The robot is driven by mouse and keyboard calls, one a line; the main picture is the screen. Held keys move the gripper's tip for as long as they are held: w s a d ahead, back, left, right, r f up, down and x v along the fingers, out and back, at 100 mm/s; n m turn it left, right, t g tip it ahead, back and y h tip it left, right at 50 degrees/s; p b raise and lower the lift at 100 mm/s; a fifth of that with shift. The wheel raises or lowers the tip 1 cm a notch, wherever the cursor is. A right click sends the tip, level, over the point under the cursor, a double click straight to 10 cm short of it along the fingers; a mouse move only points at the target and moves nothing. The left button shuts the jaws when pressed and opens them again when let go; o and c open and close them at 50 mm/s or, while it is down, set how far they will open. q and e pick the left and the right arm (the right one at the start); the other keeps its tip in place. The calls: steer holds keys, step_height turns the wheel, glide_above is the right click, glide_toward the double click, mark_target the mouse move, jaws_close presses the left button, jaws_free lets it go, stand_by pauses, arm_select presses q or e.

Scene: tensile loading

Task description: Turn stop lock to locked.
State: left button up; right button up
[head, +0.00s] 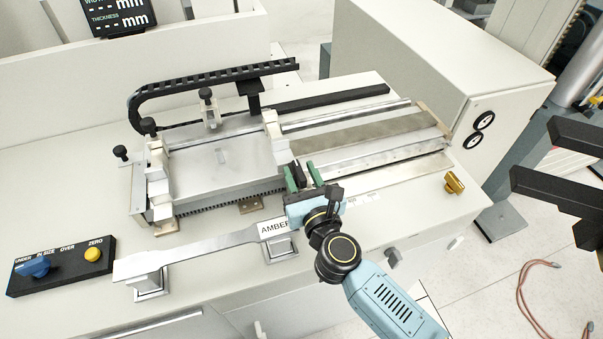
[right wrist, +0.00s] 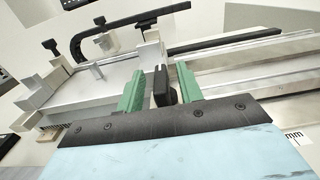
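My right gripper (head: 303,178) comes in from the lower right over the front edge of the measuring fixture (head: 205,168). In the right wrist view its green fingers (right wrist: 160,88) are open. A small upright black lever (right wrist: 163,85), apparently the stop lock, stands between them with a gap on each side. In the head view the lever (head: 298,172) is partly hidden by the fingers. No lock marking is readable, so I cannot tell its setting. My left gripper is not in view.
A flat specimen labelled AMBER (head: 200,243) rests on two stands in front of the fixture. A control box (head: 62,265) with a blue knob and yellow button is at the left. A brass knob (head: 454,183) is at the right. A black cable chain (head: 215,77) arches behind.

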jaws_close()
steer(key=shift+a+m+t+h+b, duration=0.1)
steer(key=shift+m+t+h+b, duration=0.3)
steer(key=shift+m+h, duration=0.6)
jaws_free()
steer(key=s+d+b, duration=0.2)
steer(key=s, duration=1.1)
steer(key=shift+s+d, duration=0.15)
steer(key=shift+d, duration=0.05)
steer(key=shift+n, duration=0.3)
